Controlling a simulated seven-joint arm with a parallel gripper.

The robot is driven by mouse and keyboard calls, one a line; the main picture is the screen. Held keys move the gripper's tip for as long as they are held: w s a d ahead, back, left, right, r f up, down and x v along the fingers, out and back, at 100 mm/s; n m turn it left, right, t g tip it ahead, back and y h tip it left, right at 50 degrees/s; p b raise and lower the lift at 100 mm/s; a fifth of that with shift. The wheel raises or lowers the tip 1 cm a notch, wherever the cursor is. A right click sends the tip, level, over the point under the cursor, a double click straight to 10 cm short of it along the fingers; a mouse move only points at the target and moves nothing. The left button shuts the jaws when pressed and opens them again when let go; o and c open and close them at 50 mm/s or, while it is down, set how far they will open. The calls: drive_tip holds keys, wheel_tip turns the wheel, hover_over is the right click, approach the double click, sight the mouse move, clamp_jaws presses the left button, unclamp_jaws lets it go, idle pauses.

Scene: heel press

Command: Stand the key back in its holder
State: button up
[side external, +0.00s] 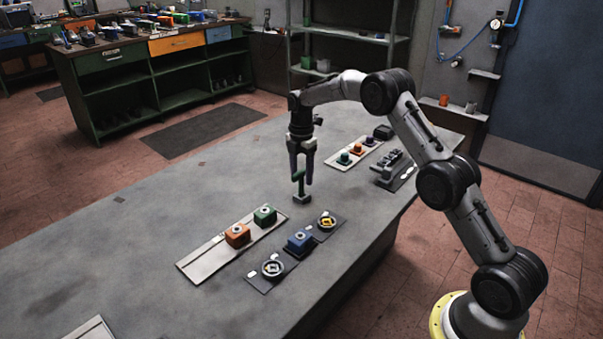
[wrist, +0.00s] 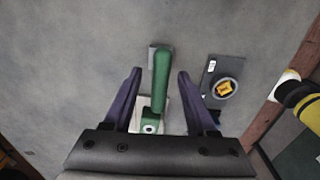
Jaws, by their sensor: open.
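A green key-like piece (side external: 299,178) stands with a grey foot (side external: 303,198) on the table below my gripper (side external: 301,183). In the wrist view it is a long green bar (wrist: 161,75), with part of a grey piece showing beside it. My gripper (wrist: 159,73) is open, with one dark purple finger on each side of the bar and visible gaps between. The fingertips are near its upper part in the side view. I cannot tell which part is key and which is holder, or whether the key is fully seated.
A pale plate (side external: 206,257) carries an orange block (side external: 237,235) and a green block (side external: 265,215). Nearby are a blue block (side external: 300,240) and round dials on dark plates (side external: 272,268), (side external: 327,222). More small fixtures (side external: 356,149) stand at the back right.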

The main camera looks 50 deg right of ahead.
wheel_tip(320, 180, up, 14)
idle(0.6)
drive_tip(key=shift+f, duration=0.1)
